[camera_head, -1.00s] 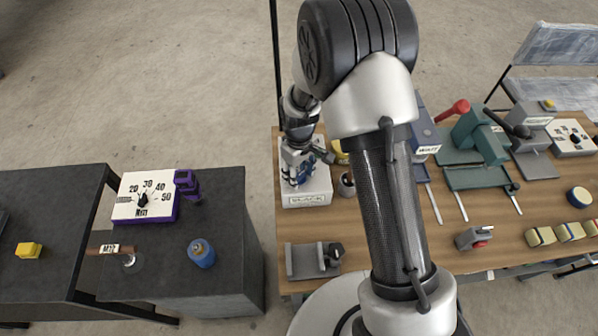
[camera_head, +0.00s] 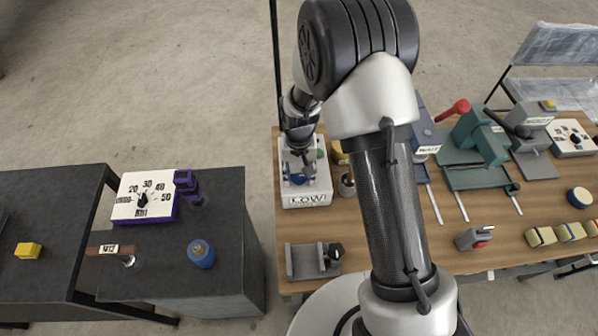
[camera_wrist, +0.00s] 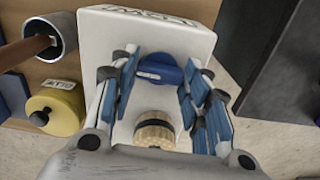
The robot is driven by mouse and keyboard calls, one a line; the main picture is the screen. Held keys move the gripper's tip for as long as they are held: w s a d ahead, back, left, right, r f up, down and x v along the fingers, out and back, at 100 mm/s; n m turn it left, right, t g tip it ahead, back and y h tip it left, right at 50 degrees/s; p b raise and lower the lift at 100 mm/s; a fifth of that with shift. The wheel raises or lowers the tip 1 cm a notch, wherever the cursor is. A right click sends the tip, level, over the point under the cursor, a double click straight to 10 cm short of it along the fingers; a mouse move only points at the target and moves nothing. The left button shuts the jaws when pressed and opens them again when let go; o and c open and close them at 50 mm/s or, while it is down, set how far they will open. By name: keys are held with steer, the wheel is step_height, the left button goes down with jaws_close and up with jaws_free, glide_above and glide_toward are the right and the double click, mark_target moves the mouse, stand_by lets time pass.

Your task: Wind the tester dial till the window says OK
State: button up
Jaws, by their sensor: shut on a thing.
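The tester (camera_head: 320,187) is a white box at the left end of the wooden bench, and its front window (camera_head: 308,200) reads LOW. In the wrist view the tester (camera_wrist: 120,33) fills the middle, with its window at the far edge seen upside down. The blue dial (camera_wrist: 160,74) sits on its top face. My gripper (camera_wrist: 160,66) reaches down over the tester, its blue-padded fingers shut on either side of the dial. In the head view my gripper (camera_head: 298,165) partly hides the dial.
A tan ribbed piece with a dark band (camera_wrist: 154,130) is near the dial. A yellow labelled pot (camera_wrist: 55,110) and a grey cup (camera_wrist: 52,38) stand beside the tester. A grey bracket (camera_head: 310,262) lies in front. A dark cabinet (camera_head: 225,240) stands to the left.

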mark_target(299, 176)
steer(key=shift+m, duration=0.3)
steer(key=o, duration=1.1)
steer(key=shift+c, duration=0.2)
steer(key=shift+r, duration=0.1)
step_height(299, 176, up, 12)
stand_by(0.4)
